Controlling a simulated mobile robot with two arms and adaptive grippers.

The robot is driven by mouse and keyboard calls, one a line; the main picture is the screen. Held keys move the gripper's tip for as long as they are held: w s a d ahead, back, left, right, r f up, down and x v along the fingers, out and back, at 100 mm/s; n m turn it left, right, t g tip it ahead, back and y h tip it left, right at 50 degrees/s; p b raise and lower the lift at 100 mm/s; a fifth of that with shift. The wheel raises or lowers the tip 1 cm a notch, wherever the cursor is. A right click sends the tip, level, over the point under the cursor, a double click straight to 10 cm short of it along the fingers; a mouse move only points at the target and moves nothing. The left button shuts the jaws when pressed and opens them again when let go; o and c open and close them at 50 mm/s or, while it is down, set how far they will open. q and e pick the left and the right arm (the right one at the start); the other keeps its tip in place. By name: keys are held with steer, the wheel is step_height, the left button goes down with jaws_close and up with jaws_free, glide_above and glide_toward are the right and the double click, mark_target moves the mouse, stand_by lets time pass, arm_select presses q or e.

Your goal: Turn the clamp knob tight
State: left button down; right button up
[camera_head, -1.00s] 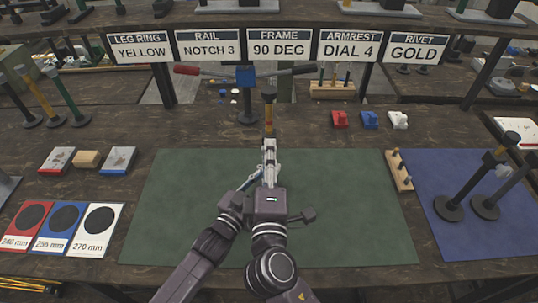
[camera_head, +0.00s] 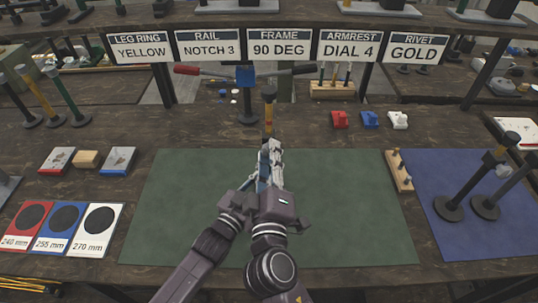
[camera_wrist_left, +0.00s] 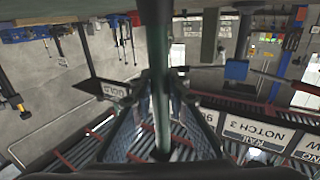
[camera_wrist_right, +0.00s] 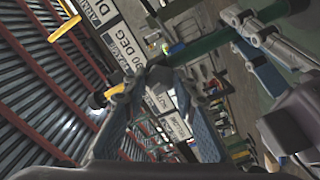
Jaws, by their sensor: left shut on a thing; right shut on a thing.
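My right gripper (camera_head: 270,148) is over the back of the green mat, with its fingers pointing away. In the right wrist view its fingertips close on a small dark knob (camera_wrist_right: 152,78) beside a dark green tube (camera_wrist_right: 205,45). The fingers hide most of the knob. My left gripper (camera_wrist_left: 160,92) is shut around the upright green tube, which runs between its fingers in the left wrist view. In the head view the left gripper is mostly hidden behind the right one. A post with a yellow band (camera_head: 269,108) shows just beyond the right fingertips.
The green mat (camera_head: 190,200) is otherwise bare. A peg block (camera_head: 399,170) stands at its right edge, beside a blue mat (camera_head: 460,235) with dark posts. A blue-headed stand (camera_head: 246,95) and red, blue and white blocks are behind.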

steer(key=o, duration=1.2)
steer(key=shift+c, duration=0.2)
steer(key=shift+s, duration=0.1)
steer(key=s, duration=1.1)
steer(key=shift+s, duration=0.4)
